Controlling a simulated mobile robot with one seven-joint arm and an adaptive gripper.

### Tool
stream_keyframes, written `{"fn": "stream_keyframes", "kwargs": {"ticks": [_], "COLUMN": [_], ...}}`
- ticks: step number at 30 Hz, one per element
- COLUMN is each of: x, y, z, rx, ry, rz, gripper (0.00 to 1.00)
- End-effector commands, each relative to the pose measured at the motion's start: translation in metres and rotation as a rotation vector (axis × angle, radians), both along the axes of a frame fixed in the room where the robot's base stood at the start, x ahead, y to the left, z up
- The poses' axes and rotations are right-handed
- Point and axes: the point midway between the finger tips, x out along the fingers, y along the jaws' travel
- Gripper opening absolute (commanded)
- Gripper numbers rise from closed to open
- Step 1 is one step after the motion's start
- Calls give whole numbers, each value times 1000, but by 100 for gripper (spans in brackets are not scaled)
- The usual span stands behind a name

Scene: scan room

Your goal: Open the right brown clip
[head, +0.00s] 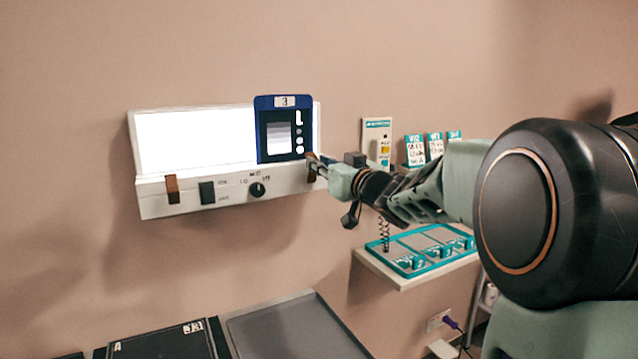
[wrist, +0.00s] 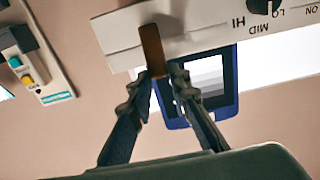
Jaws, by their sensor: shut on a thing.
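The right brown clip (head: 311,174) is on the lower right of a white light box on the wall. It also shows in the wrist view (wrist: 151,45), where the picture is upside down. My gripper (head: 321,167) reaches it from the right. In the wrist view my gripper's fingertips (wrist: 158,78) are on either side of the clip's end and shut on it. A blue-framed film marked 3 (head: 284,130) stands on the lit panel just left of the clip, and in the wrist view it is partly behind the fingers.
The light box (head: 228,198) has a left brown clip (head: 172,189), a black switch (head: 207,193) and a knob (head: 257,190). A shelf (head: 404,282) with a teal tray is below right. A wall panel with a yellow button (head: 377,133) is right. A grey tray (head: 290,330) lies below.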

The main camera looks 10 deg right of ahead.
Motion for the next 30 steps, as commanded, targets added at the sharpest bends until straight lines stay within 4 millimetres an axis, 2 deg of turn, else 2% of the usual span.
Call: {"fn": "stream_keyframes", "kwargs": {"ticks": [1, 30], "x": [-1, -17], "y": [0, -5], "z": [-12, -31], "rx": [5, 134], "ry": [-19, -413], "rz": [0, 1], "gripper": [0, 0]}}
